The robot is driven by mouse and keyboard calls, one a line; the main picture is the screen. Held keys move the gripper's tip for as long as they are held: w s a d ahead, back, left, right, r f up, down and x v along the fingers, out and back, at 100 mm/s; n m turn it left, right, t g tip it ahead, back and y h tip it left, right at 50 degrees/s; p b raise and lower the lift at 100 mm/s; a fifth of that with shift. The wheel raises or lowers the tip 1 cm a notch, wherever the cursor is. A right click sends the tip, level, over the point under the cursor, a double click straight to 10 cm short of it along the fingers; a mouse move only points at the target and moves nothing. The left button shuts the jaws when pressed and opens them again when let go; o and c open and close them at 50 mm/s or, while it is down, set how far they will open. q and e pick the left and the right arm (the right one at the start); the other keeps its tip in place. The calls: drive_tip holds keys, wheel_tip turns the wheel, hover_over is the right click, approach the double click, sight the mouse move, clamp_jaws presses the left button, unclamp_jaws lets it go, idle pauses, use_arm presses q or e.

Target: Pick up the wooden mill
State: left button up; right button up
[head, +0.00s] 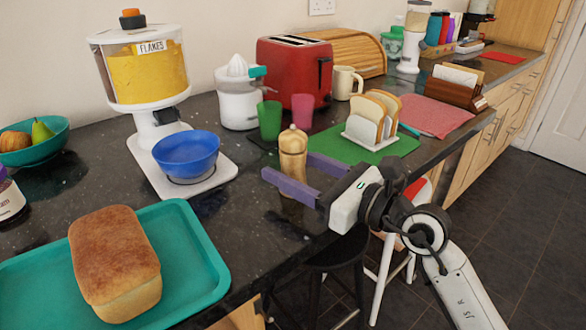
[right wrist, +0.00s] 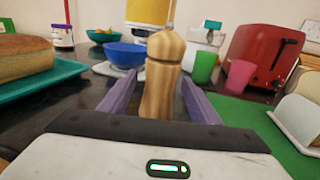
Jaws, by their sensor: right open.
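The wooden mill (head: 293,156) stands upright on the dark counter, light wood with a rounded top. My right gripper (head: 295,178) reaches in from the right, low over the counter, with its purple fingers open. The mill is between the two fingers, and no grip on it shows. In the right wrist view the mill (right wrist: 161,80) stands between the fingers (right wrist: 160,103), with a gap to each side. The mill's foot is hidden there by the gripper body. My left gripper is not in view.
A blue bowl (head: 187,154) on the cereal dispenser's base is left of the mill. Green (head: 270,119) and pink (head: 302,109) cups stand behind it. A green mat (head: 343,148) with a toast rack (head: 370,138) lies to the right. A teal tray (head: 205,250) with bread is front left.

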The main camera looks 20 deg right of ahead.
drive_tip(key=c, duration=1.3)
